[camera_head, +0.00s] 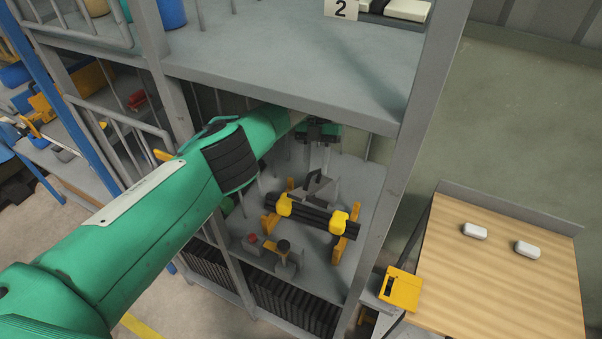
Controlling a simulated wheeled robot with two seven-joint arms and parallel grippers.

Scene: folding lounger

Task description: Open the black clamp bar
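A black clamp bar (309,214) with yellow pieces near both ends lies across yellow supports on the lower shelf. A grey angular part (315,188) stands just behind it. My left arm comes in from the left and reaches into the shelf bay. My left gripper (319,160) points down behind and above the bar, apart from it. Its fingers are small in view but look spread, with nothing seen between them. My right gripper is not in view.
The upper shelf (280,75) overhangs my gripper, and a grey upright post (412,130) stands to the right. A small black-and-yellow fixture (284,250) stands in front of the bar. A wooden table (500,285) with two white blocks is at the right.

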